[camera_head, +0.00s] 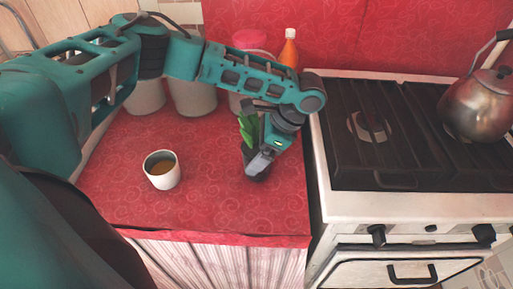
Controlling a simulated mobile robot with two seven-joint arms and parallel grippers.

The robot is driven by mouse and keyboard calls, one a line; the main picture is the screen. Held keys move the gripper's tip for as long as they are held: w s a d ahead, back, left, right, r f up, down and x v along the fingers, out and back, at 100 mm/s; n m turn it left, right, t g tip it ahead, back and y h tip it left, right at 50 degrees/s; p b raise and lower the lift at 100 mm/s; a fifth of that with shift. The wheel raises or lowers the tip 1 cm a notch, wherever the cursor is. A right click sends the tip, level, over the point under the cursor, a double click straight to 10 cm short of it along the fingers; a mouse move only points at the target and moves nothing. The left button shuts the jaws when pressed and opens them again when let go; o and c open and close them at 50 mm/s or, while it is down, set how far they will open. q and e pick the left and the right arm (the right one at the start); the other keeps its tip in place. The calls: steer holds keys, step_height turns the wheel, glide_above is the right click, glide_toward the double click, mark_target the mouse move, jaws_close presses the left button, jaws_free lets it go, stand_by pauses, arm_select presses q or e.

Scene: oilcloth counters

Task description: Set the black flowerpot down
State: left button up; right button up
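The black flowerpot (258,176) holds an upright green plant (247,129). It is at the right part of the red counter (215,210), near the stove. My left gripper (260,163) reaches down over the pot from the right, with its fingers at the pot's rim and side. The gripper and wrist hide much of the pot. Whether the pot's base touches the counter cannot be told, nor whether the fingers press on the pot. My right gripper is not in view.
A white cup (162,170) with brown liquid stands left of the pot. Pale canisters (193,97) and an orange bottle (289,50) stand at the back. The stove (420,130) with a metal kettle (478,105) is at the right. The front counter is clear.

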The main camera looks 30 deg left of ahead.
arm_select(q)
steer(key=shift+o, duration=0.7)
steer(key=shift+r, duration=0.25)
steer(key=v, duration=1.1)
steer(key=shift+d+r+p, duration=0.25)
steer(key=shift+r+p, duration=0.05)
steer(key=shift+p, duration=0.15)
steer(key=shift+w, duration=0.1)
